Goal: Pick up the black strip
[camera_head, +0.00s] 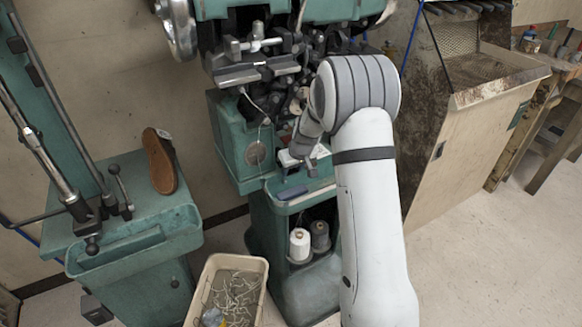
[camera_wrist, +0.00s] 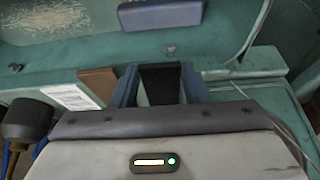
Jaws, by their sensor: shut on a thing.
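The black strip (camera_wrist: 161,88) shows in the wrist view as a dark piece between the two blue-grey fingers of my gripper (camera_wrist: 160,70). The fingers are shut on it, one at each side. Its lower end is hidden behind the gripper body. In the head view my gripper (camera_head: 297,160) is low in front of the green stitching machine, above its small shelf; the strip cannot be made out there.
A blue-grey block (camera_head: 291,193) lies on the machine's green shelf, also at the top of the wrist view (camera_wrist: 160,14). Thread spools (camera_head: 300,244) stand below. A brown sole (camera_head: 160,161) rests on the left green stand. A bin (camera_head: 228,292) of scraps sits on the floor.

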